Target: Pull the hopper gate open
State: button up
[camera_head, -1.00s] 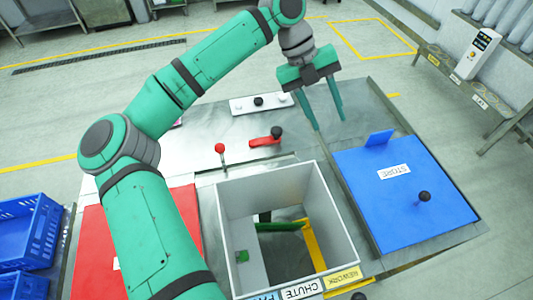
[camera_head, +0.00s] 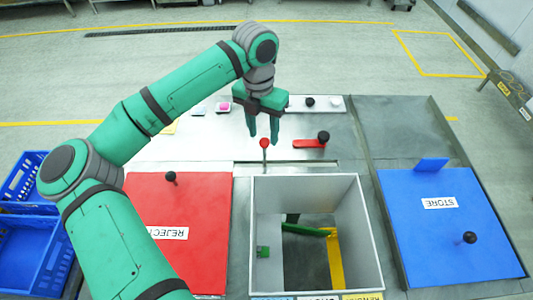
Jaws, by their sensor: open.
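My gripper (camera_head: 263,137) is open and points down behind the open-topped chute box. A red ball knob (camera_head: 264,143) on a thin stem shows between and just below its two fingertips. I cannot tell whether the fingers are around the knob or above it; they are not closed on it. The stem rises near a narrow slot behind the box. A red lever with a black knob (camera_head: 323,137) lies flat on the metal top to the right. No part is labelled as the hopper gate, so I cannot tell which one it is.
The grey chute box (camera_head: 360,210) has a green flap inside. A red REJECT lid (camera_head: 190,205) and a blue STORE lid (camera_head: 425,225), each with a black knob, flank it. A white strip (camera_head: 325,104) with knobs lies behind. Blue crates (camera_head: 30,255) stand at left.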

aim_at(265, 155)
jog(key=shift+w+d+f+m+y, duration=0.1)
jog(key=shift+d+f+m+y, duration=0.1)
jog(key=shift+f+m+y, duration=0.25)
jog(key=shift+f, duration=0.45)
notch_tip(265, 155, down, 10)
jog(key=shift+r, duration=0.1)
grip_shut()
jog(key=shift+w, duration=0.1)
